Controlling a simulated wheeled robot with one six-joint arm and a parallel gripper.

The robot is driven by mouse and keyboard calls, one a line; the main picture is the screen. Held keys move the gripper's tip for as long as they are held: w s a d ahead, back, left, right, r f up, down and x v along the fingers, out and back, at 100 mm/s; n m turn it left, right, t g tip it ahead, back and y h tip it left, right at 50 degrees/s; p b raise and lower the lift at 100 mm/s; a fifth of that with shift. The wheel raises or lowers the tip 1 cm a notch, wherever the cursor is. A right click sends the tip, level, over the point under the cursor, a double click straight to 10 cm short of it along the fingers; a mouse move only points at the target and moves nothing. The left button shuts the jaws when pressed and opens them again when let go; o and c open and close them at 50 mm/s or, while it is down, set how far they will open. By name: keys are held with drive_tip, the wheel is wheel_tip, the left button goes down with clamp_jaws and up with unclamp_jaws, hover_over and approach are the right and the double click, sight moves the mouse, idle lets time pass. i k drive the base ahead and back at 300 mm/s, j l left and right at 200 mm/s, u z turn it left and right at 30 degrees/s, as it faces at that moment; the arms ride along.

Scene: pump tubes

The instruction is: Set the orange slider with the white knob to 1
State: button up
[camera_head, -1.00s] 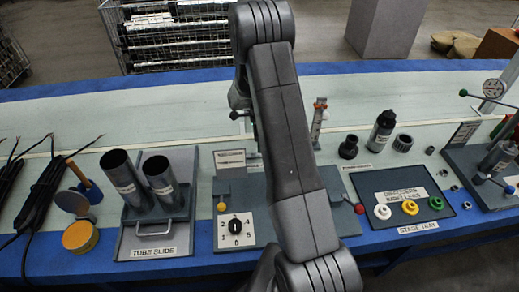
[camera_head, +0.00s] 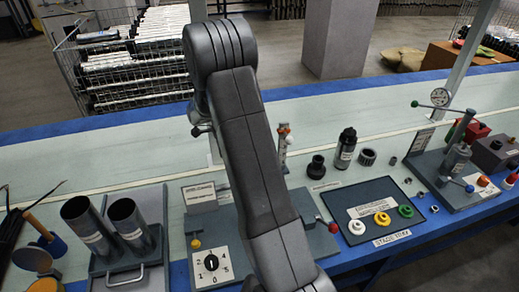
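I cannot make out an orange slider with a white knob for certain. A thin upright piece with orange-red and whitish parts at its top (camera_head: 283,140) stands just right of my arm, too small to tell more. Left of my arm is a grey panel with a white dial plate (camera_head: 228,262), a black knob and numbers around it. A small yellow knob (camera_head: 195,243) sits above the dial, and a red ball knob (camera_head: 333,228) shows at the panel's right side. My arm crosses the middle of the view and hides much of the panel. My gripper is hidden behind it.
Two dark tubes (camera_head: 86,222) stand in a grey holder at left. A stage tray (camera_head: 383,236) with white, yellow and green rings lies right of the panel. A station with a gauge and lever (camera_head: 455,160) stands at far right. Pale bench surface behind is mostly clear.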

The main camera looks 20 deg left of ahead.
sight(290, 141)
drive_tip(key=k+l, duration=0.75)
drive_tip(key=k, duration=0.1)
